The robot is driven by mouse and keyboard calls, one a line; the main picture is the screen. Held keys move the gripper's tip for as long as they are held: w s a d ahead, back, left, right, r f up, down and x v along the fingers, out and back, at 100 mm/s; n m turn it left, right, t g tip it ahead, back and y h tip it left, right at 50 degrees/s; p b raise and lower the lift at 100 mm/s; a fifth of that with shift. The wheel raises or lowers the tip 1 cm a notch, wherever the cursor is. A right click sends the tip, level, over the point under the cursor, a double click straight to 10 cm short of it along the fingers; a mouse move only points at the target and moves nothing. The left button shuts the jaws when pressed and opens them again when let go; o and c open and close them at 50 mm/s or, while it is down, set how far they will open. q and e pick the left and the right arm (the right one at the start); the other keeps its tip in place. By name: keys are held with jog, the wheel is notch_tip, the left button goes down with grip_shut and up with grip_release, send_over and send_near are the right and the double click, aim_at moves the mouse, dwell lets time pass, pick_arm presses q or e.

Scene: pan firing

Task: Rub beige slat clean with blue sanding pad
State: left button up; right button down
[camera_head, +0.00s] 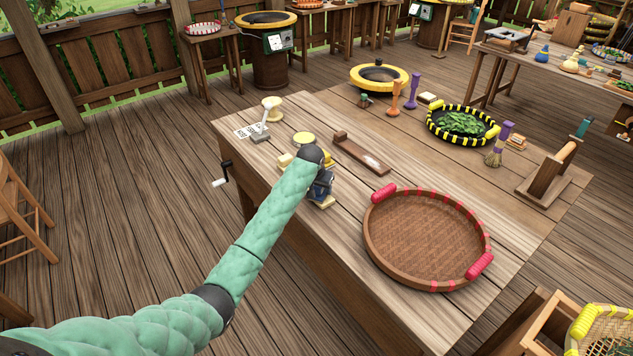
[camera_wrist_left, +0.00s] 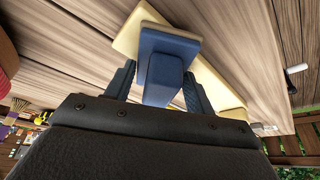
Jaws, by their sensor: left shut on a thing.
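My left gripper (camera_head: 321,188) is at the near left part of the wooden worktable, pointing down. In the left wrist view its two fingers (camera_wrist_left: 158,88) are shut on the handle of the blue sanding pad (camera_wrist_left: 170,43). The beige slat (camera_wrist_left: 212,84) lies on the table under the pad, with its ends showing on both sides. I cannot tell whether the pad touches the slat. My right gripper is not in view.
A round brown tray (camera_head: 378,258) with red handles stands right of the gripper. A wooden piece with a pale patch (camera_head: 362,154) lies behind it. A grey device (camera_head: 260,134) and a clamp crank (camera_head: 222,180) are at the left edge. A black-and-yellow leaf basket (camera_head: 434,132) stands farther back.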

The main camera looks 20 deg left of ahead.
aim_at(328, 198)
pick_arm(q)
jog(key=shift+s+d+p, duration=0.7)
jog(key=shift+d+p, duration=0.15)
jog(key=shift+p, duration=0.05)
jog(key=shift+s+d+f+p, duration=0.1)
jog(key=shift+s+d+p, duration=0.45)
jog(key=shift+d, duration=0.15)
jog(key=shift+p, duration=0.45)
jog(key=shift+w+a, duration=1.25)
jog(key=shift+a, duration=0.25)
jog(key=shift+w+a, duration=0.55)
jog(key=shift+a, duration=0.15)
jog(key=shift+w+a, duration=0.5)
jog(key=shift+a, duration=0.2)
jog(key=shift+w+a+b, duration=0.4)
jog(key=shift+w+a, duration=0.8)
jog(key=shift+a, duration=0.3)
jog(key=shift+r, duration=0.2)
